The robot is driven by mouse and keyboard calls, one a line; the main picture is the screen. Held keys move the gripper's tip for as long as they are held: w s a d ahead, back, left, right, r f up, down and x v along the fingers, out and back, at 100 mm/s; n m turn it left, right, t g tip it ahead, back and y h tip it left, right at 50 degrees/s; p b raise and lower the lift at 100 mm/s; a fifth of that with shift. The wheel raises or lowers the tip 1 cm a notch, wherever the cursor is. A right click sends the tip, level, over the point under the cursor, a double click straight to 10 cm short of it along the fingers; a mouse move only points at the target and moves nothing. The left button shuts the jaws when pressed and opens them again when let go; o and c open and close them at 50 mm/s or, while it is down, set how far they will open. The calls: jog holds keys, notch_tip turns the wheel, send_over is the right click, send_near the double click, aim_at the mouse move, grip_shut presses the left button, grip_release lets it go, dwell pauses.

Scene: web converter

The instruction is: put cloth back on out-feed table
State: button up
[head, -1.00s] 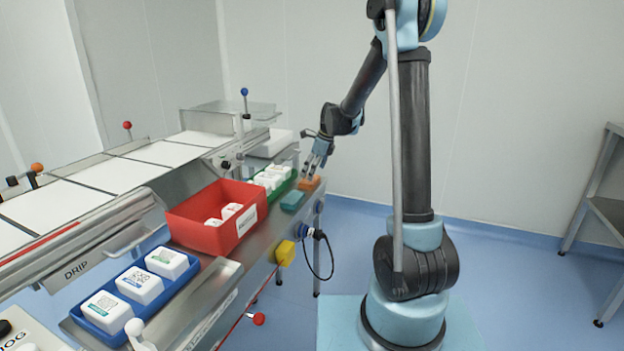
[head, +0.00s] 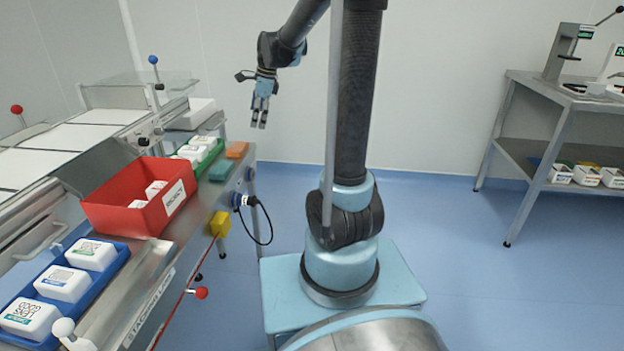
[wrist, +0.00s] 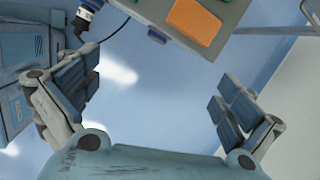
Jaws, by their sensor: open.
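A folded orange cloth (head: 236,149) lies flat at the far right end of the steel out-feed table (head: 150,262). It also shows at the top of the wrist view (wrist: 195,22).
A red bin (head: 125,213), a green tray (head: 197,158) and a blue tray (head: 75,300) with white packs stand on the table. A yellow block (head: 220,224) and a cable (head: 265,225) are at its side. A shelf table (head: 520,150) stands right; floor between is clear.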

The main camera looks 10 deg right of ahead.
jog(key=s+d+f+n+h, duration=0.1)
jog(key=s+d+f+n, duration=0.2)
jog(key=s, duration=0.8)
jog(key=s+d+f+n+h, duration=0.1)
jog(key=s+d+f+n, duration=0.3)
jog(key=s+d+n, duration=0.3)
jog(key=s+d+f+n+h, duration=0.1)
jog(key=s+d+f+n, duration=0.2)
jog(key=s, duration=1.1)
jog(key=d+n, duration=0.2)
jog(key=n, duration=0.3)
jog(key=shift+s+d+f+n+t, duration=0.3)
jog(key=shift+d+f, duration=0.05)
